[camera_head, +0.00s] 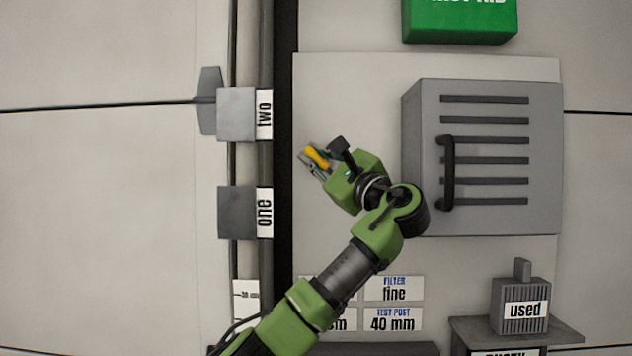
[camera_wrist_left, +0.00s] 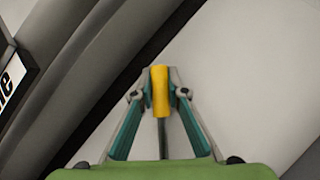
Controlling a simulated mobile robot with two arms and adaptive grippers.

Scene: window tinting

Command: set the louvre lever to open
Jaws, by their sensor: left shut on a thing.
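A yellow grip (camera_head: 317,157), which looks like the lever's handle, is between the fingertips of my left gripper (camera_head: 312,164), left of the slotted grey box. The left wrist view shows the yellow grip (camera_wrist_left: 160,90) upright between the two fingers of the left gripper (camera_wrist_left: 160,88), with a thin grey stem below it. The fingers are shut on it. Where the stem is fixed is hidden by the gripper, and any lever markings are not visible. My right gripper is not in view.
A grey box (camera_head: 415,160) with dark slots and a black handle (camera_head: 447,172) stands close right of my left wrist. Grey blocks labelled two (camera_head: 236,114) and one (camera_head: 236,212) are on the left rail. A used filter (camera_head: 519,290) sits on a lower-right shelf.

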